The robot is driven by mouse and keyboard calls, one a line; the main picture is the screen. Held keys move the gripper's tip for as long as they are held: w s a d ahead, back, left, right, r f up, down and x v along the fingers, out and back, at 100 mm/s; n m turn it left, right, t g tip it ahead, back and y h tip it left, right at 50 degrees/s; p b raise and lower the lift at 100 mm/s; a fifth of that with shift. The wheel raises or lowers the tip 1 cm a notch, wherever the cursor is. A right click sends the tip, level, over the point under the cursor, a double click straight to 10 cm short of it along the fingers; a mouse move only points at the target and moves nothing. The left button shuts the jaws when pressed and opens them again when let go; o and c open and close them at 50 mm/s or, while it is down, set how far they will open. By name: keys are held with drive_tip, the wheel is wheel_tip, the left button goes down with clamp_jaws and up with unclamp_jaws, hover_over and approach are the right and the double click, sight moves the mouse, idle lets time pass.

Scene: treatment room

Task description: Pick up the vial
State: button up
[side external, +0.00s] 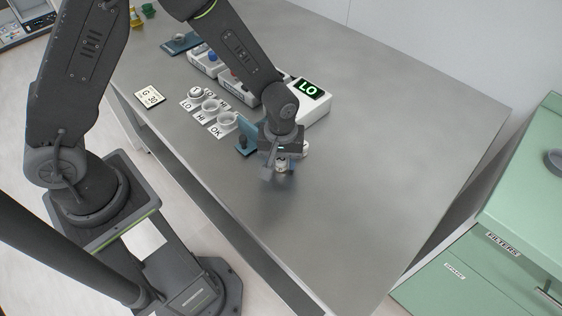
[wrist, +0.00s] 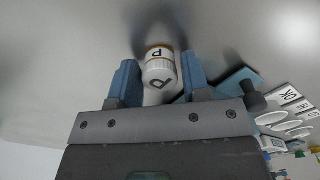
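The vial (wrist: 160,68) is white with a dark letter on its top and side and a thin brown ring. In the wrist view it stands between the two blue fingers of my gripper (wrist: 160,78). The fingers are apart, one on each side of it, with a narrow gap on the right; contact on the left is unclear. In the side view my gripper (side external: 278,167) is low over the table, and a small white part of the vial (side external: 283,164) shows by the fingers. The gripper hides most of it.
A blue block with a dark knob (side external: 245,144) stands close left of my gripper. Cups on cards marked LO, HI and OK (side external: 227,121) are farther left. A white device with a green LO display (side external: 308,88) stands behind. The steel table (side external: 400,130) is clear to the right.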

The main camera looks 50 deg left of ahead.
drive_tip(key=c, duration=0.6)
